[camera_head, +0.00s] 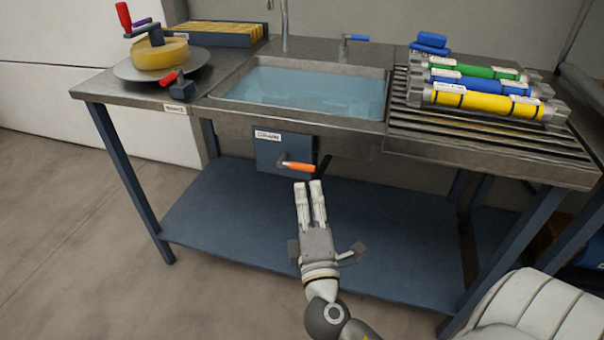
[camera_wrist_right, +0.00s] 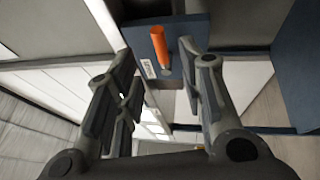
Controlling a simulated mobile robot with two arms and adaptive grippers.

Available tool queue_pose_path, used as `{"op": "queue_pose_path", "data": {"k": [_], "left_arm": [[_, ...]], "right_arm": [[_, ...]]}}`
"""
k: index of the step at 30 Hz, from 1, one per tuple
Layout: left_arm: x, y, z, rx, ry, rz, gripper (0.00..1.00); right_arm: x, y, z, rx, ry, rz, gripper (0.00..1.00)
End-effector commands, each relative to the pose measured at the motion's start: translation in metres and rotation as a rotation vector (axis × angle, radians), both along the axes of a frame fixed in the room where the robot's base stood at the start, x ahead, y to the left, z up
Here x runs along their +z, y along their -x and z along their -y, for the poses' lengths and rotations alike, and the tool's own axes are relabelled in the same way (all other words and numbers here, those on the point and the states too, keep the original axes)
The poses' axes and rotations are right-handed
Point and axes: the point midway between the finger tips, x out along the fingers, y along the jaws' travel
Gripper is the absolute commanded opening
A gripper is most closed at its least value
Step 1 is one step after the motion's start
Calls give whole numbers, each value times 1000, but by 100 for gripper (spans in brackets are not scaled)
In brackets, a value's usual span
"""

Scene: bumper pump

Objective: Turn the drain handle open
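The orange drain handle (camera_head: 298,167) sticks out to the right from a blue panel (camera_head: 270,152) with a white label, under the front of the sink. In the right wrist view the orange handle (camera_wrist_right: 160,44) stands beyond and between my fingertips. My right gripper (camera_head: 309,184) points up at the handle from just below and in front of it. The right gripper (camera_wrist_right: 160,75) is open, with a gap between its fingers and nothing in it. It appears apart from the handle. My left gripper is not in view.
The sink (camera_head: 305,90) holds water. A blue lower shelf (camera_head: 390,240) lies beneath the bench. Yellow, blue and green cylinders (camera_head: 485,103) lie on the slatted right side. A yellow wheel on a turntable (camera_head: 160,62) stands at the left.

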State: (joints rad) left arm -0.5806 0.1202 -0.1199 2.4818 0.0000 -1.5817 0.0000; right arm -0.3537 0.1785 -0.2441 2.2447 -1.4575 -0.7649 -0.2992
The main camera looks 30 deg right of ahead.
Motion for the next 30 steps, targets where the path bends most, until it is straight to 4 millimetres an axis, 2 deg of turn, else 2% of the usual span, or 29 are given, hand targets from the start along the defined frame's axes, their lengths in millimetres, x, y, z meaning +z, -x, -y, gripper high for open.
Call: {"op": "queue_pose_path", "data": {"k": [3,10,15,23,26,30], "left_arm": [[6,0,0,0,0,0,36],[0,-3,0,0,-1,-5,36],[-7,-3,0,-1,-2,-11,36],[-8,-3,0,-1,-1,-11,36],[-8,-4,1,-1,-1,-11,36],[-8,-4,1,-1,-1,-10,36]], "right_arm": [[7,-22,11,-1,2,2,36],[11,-54,27,2,0,0,36],[13,-65,32,2,0,-1,36],[12,-66,33,2,-1,-2,36],[12,-66,33,2,-1,-2,27],[12,-66,33,2,-1,-2,9]]}}
